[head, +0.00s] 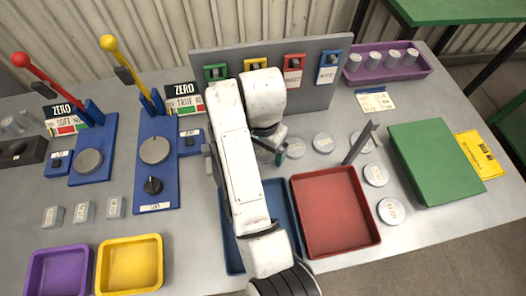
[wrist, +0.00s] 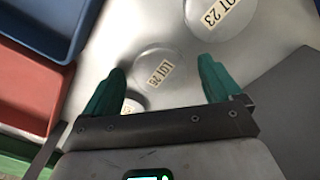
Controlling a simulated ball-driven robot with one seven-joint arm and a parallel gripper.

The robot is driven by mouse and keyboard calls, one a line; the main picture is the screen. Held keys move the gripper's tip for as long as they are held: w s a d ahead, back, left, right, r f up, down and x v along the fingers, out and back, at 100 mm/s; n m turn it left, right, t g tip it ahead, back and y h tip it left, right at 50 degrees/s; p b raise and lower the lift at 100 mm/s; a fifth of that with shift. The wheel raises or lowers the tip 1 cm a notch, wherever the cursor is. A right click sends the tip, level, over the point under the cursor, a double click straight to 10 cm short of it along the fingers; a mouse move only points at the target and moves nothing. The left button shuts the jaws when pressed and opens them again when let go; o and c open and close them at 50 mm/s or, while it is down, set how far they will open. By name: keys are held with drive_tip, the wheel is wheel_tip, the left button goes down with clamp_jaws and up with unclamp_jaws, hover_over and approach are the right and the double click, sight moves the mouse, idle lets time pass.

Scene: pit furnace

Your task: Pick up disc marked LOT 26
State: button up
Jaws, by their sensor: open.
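The disc marked LOT 26 (wrist: 158,72) lies flat on the grey bench in the wrist view, a pale round disc with a cream label. It is just beyond and between my gripper's two green fingertips (wrist: 162,80), with no contact visible. My gripper is open and empty. A disc marked LOT 23 (wrist: 215,14) lies beyond it, cut by the top edge. In the head view my gripper (head: 281,156) is low by the bench, partly hidden by my arm. A pale disc (head: 295,147) lies beside it, its label unreadable there.
A red tray (head: 297,215) and a blue tray (head: 283,190) lie in front of the discs. An upright metal post (head: 360,144) stands among further discs at the right. A grey panel (head: 340,92) with coloured holders stands behind. A green block (head: 435,160) lies far right.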

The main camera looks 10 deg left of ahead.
drive_tip(key=shift+c, duration=0.2)
drive_tip(key=c, duration=1.4)
drive_tip(key=shift+r, duration=0.2)
